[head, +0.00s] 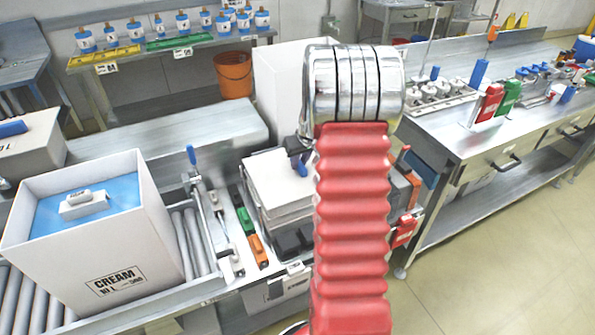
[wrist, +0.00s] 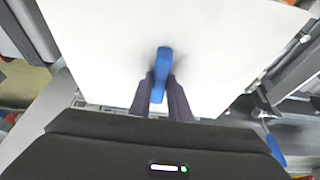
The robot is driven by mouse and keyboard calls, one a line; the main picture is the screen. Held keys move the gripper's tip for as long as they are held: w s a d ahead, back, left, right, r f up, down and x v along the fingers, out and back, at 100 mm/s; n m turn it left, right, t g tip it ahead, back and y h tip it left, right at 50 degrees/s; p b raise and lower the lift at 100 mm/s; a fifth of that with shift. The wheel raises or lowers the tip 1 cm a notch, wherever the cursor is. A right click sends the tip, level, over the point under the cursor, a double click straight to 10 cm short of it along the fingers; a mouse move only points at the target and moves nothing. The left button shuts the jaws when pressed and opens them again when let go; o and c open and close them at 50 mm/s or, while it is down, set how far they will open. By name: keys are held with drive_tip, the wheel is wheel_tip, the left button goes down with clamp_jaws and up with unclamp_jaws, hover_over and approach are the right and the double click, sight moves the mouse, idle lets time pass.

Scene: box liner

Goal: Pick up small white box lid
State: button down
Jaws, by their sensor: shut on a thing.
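The small white box lid (wrist: 100,55) fills much of the wrist view as a flat white panel with an upright blue handle (wrist: 163,62). The two dark fingers of my gripper (wrist: 161,90) stand on either side of the handle and are shut on it. In the head view the white lid (head: 270,178) shows left of my red arm, at the top of a stack of pale boxes. I cannot tell whether the lid is lifted.
A tall white box (head: 130,240) labelled CREAM, with a blue liner and a small white piece inside, stands left on rollers. A pale box with a blue handle (head: 13,128) is far left. A metal workbench (head: 450,130) holds tools at right. The floor front right is clear.

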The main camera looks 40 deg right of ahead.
wheel_tip(320, 180, up, 10)
drive_tip(key=shift+r, duration=0.15)
idle(0.7)
idle(0.5)
drive_tip(key=a+v, duration=0.1)
drive_tip(key=v, duration=1.1)
drive_tip(key=a+v, duration=0.2)
drive_tip(key=v, duration=1.1)
drive_tip(key=shift+w+a, duration=0.2)
drive_tip(key=shift+a, duration=0.05)
